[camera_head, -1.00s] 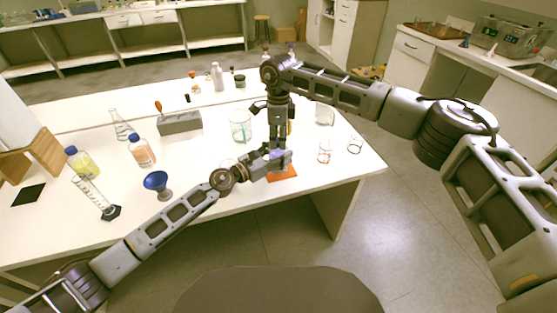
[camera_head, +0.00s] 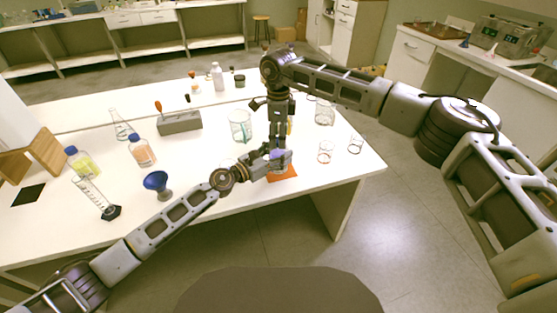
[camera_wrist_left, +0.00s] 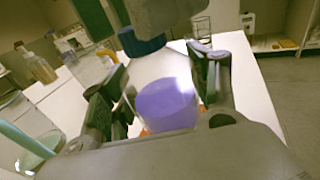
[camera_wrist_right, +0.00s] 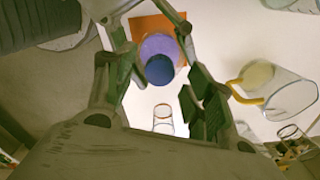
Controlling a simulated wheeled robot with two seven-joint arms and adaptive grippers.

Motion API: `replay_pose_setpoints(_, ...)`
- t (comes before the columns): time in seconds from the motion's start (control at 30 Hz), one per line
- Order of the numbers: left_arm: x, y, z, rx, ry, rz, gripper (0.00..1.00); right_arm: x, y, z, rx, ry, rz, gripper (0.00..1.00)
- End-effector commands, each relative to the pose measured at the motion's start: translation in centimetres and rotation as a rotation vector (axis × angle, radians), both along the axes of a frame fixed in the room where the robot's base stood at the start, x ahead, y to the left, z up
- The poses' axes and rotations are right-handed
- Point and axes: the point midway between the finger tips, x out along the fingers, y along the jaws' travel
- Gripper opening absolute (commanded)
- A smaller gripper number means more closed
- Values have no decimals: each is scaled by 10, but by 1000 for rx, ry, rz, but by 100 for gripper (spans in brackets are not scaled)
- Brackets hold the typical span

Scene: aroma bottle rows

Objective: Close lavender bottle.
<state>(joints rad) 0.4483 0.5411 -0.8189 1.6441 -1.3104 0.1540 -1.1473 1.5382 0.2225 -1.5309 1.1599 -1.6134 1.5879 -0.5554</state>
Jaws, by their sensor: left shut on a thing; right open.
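The lavender bottle (camera_wrist_left: 165,105) is clear with purple liquid and stands over an orange mat (camera_head: 284,174). My left gripper (camera_head: 277,160) is shut around its body; the fingers show on both sides of it in the left wrist view. A dark blue cap (camera_wrist_right: 159,69) sits over the bottle's mouth area in the right wrist view, and it also shows in the left wrist view (camera_wrist_left: 140,43). Whether it is seated on the neck I cannot tell. My right gripper (camera_wrist_right: 160,78) comes from above, open, with fingers either side of the cap.
A glass beaker (camera_head: 240,124) stands behind and left of the grippers. Smaller glasses (camera_head: 325,153) stand to the right. A blue funnel (camera_head: 157,182), a tilted cylinder (camera_head: 92,195) and an orange bottle (camera_head: 142,151) are at left. The front table edge is close.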

Motion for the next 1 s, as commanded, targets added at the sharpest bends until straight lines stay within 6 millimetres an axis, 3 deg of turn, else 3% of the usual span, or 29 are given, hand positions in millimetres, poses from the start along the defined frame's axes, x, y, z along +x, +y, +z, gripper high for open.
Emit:
replay_pose_setpoints(0.6,0,0,0,1,-1,0,0,0,1,86,2,-2,0,54)
replay_pose_setpoints(1.0,0,0,0,1,-1,0,0,0,0,108,1,0,1,54)
